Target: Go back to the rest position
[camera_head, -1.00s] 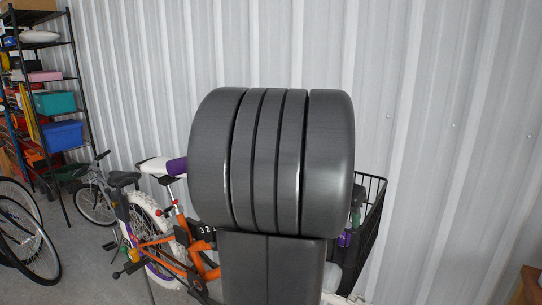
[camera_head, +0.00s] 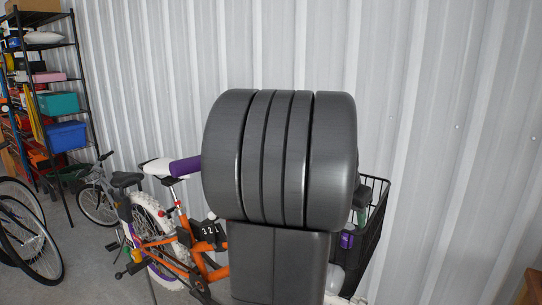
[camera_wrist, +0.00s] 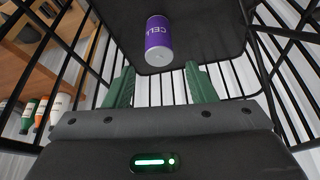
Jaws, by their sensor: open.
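My gripper (camera_wrist: 160,84) shows in the wrist view with its two green fingers apart and nothing between them. It is at a black wire basket (camera_wrist: 282,62). A purple can with a silver end (camera_wrist: 158,40) rests against the basket's dark panel, just beyond the fingertips and apart from them. In the head view, my grey arm link fills the middle and hides most of the gripper. The basket (camera_head: 374,225) shows to the right of the link, with the purple can (camera_head: 347,240) partly visible in it.
An orange bicycle (camera_head: 165,245) stands left of my arm, partly hidden by it. A grey bicycle (camera_head: 98,200) and a loaded shelf (camera_head: 75,95) are farther left. A corrugated wall (camera_head: 430,120) runs behind. A wooden edge (camera_head: 528,290) shows at lower right.

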